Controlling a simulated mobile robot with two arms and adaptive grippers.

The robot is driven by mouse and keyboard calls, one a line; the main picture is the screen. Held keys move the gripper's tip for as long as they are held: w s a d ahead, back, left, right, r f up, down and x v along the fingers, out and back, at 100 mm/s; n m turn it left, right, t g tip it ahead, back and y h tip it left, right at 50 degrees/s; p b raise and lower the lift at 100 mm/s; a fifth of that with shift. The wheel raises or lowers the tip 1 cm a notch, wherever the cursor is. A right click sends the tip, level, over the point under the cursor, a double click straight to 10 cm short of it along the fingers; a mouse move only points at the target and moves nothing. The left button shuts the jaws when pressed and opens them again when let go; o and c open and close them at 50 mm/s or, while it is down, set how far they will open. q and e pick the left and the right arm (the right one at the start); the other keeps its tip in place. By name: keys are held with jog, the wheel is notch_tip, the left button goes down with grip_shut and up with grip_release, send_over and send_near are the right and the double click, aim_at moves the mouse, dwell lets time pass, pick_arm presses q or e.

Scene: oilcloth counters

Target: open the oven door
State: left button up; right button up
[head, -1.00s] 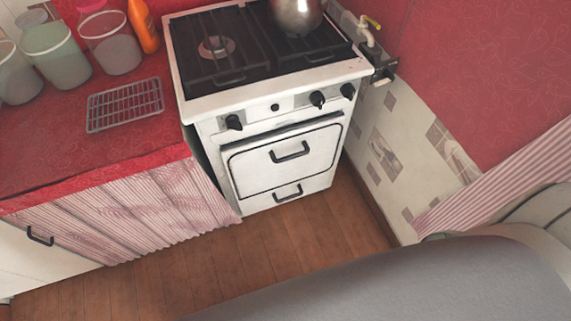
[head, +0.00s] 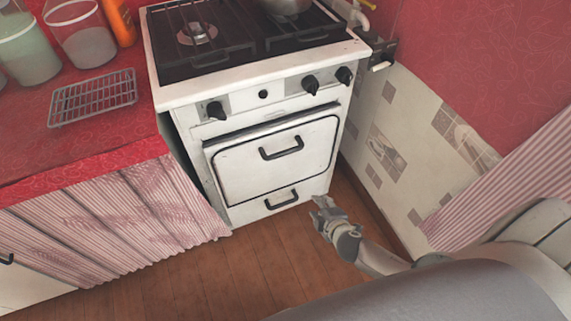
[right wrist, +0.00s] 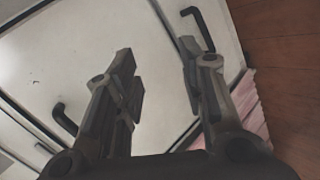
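The white oven door (head: 245,168) is closed on the front of the stove. Its black bar handle (head: 281,147) is near the middle of the door's upper half. My right gripper (head: 322,205) is in front of the stove's lower right corner, below and right of that handle and apart from it. In the right wrist view the right gripper (right wrist: 158,60) is open, with nothing between its fingers. The oven door handle (right wrist: 63,119) is left of the fingers there. My left gripper is not in view.
A lower panel with its own black handle (head: 281,200) is below the oven door. Knobs (head: 311,86) line the stove front above. A pot (head: 285,5) sits on the hob. A counter with a striped curtain (head: 120,225) is left; a tiled wall (head: 400,150) is close on the right.

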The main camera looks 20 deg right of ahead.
jog(key=w+a+r+n+t+b, duration=0.3)
jog(key=w+r, duration=0.1)
jog(key=r, duration=0.3)
jog(key=n+t+y+b, duration=0.1)
jog(key=t, duration=0.1)
send_near(285, 151)
jog(key=x, duration=0.6)
jog(key=f+b+x, duration=0.1)
jog(key=x, duration=0.3)
jog(key=shift+d, duration=0.15)
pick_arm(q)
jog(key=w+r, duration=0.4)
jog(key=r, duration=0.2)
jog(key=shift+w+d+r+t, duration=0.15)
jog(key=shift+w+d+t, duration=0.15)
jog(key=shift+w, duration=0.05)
pick_arm(e)
jog(key=shift+c, duration=0.4)
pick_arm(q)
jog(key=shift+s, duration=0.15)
pick_arm(e)
grip_shut()
